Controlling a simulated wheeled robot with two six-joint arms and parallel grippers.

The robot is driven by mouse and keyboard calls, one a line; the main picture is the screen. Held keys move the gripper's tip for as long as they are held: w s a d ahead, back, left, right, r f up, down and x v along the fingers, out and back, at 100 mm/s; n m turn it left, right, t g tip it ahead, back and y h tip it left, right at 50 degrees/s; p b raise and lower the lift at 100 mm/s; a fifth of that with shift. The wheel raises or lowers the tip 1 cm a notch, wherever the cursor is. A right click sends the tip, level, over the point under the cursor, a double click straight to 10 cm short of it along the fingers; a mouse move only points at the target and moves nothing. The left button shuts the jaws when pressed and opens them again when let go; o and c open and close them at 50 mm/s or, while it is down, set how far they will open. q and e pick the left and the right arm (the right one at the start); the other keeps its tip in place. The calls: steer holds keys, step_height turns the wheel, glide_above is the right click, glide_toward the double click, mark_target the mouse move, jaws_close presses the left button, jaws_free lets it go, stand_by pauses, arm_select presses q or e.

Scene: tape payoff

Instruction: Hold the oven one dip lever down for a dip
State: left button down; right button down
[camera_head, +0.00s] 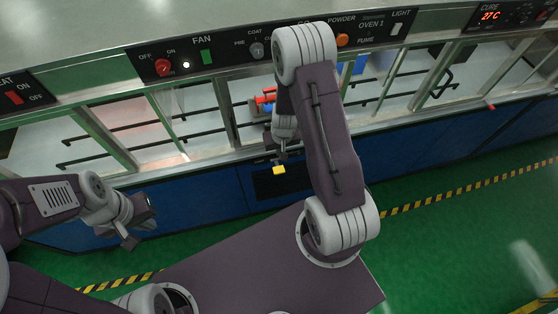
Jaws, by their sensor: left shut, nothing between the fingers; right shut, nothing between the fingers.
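A small yellow block (279,170), which looks like the handle of the dip lever, shows in front of a dark panel on the blue cabinet front below the oven one bay. My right gripper (282,156) reaches down from above, shut and empty, with its tips at the upper edge of the yellow block. I cannot tell whether they touch it. The rest of the lever is hidden or too small to make out. My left gripper (131,242) is shut and empty, low at the left in front of the blue cabinet, well away from the lever.
The control panel above has a red knob (163,67), a green fan switch (207,57) and an orange powder knob (342,40). Red and blue parts (265,100) are in the bay behind my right arm. Green floor (440,235) with striped tape is open at right.

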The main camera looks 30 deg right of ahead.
steer(key=b, duration=0.5)
glide_toward(279, 168)
steer(key=shift+w+d+f, duration=0.2)
steer(key=shift+w+d, duration=0.1)
steer(key=shift+w, duration=0.15)
steer(key=f, duration=0.4)
steer(key=shift+w+a+b, duration=0.1)
steer(key=shift+w+b, duration=0.1)
steer(key=shift+b, duration=0.1)
steer(key=shift+s+f+p, duration=0.15)
steer(key=shift+f+p, duration=0.15)
steer(key=shift+s+f, duration=0.15)
steer(key=shift+f, duration=0.25)
steer(key=shift+f, duration=0.1)
